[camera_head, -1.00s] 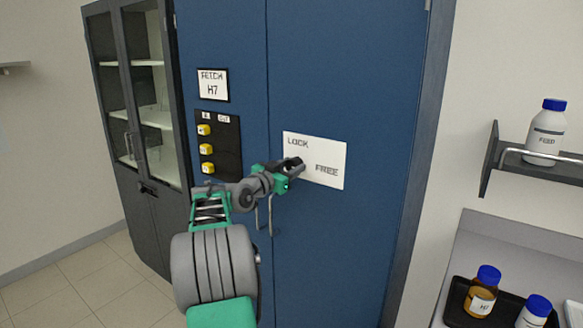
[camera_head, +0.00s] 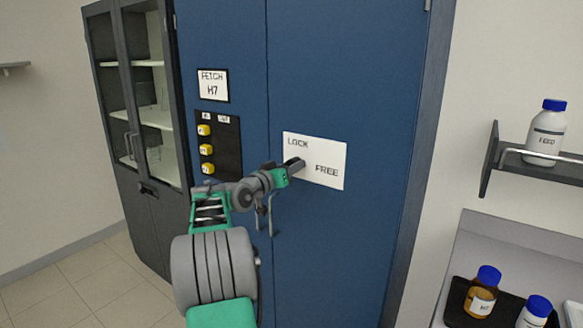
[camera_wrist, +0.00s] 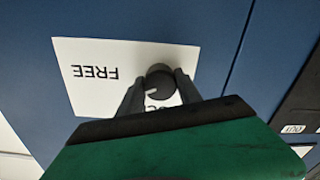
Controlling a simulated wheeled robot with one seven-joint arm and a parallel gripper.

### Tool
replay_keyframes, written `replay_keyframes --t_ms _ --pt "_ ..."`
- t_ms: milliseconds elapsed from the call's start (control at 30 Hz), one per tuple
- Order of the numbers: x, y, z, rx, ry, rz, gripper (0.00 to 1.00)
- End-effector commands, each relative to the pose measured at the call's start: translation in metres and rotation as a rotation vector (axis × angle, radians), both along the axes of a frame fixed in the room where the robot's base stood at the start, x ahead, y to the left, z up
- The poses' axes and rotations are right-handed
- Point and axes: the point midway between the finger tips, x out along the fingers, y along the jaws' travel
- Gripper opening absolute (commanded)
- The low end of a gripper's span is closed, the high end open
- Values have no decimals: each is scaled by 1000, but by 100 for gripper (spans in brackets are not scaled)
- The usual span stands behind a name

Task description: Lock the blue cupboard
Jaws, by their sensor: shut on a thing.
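The blue cupboard (camera_head: 345,75) stands closed, with two long door handles (camera_head: 270,215) low by the door seam. A white plate (camera_head: 322,175) on its right door reads LOCK at upper left and FREE at lower right. In the wrist view the plate (camera_wrist: 95,90) appears upside down. A dark round knob (camera_wrist: 160,82) with a pale mark sits on the plate. My gripper (camera_head: 297,164) is at the plate's left part; in the wrist view its fingers (camera_wrist: 158,90) are shut on the knob's two sides. The gripper hides the knob in the head view and part of the word LOCK in the wrist view.
A panel with yellow buttons (camera_head: 206,150) and a FETCH H7 sign (camera_head: 213,85) are on the left door. A glass-fronted grey cabinet (camera_head: 140,110) stands at left. A shelf with a white bottle (camera_head: 545,133) and a black tray (camera_head: 458,300) with bottles are at right.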

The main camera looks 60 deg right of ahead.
Motion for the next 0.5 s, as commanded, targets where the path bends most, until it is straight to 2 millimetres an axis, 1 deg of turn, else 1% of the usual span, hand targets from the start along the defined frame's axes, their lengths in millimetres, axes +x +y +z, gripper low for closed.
replay_keyframes --t_ms 500 --pt "1 0 2 78 485 0 1"
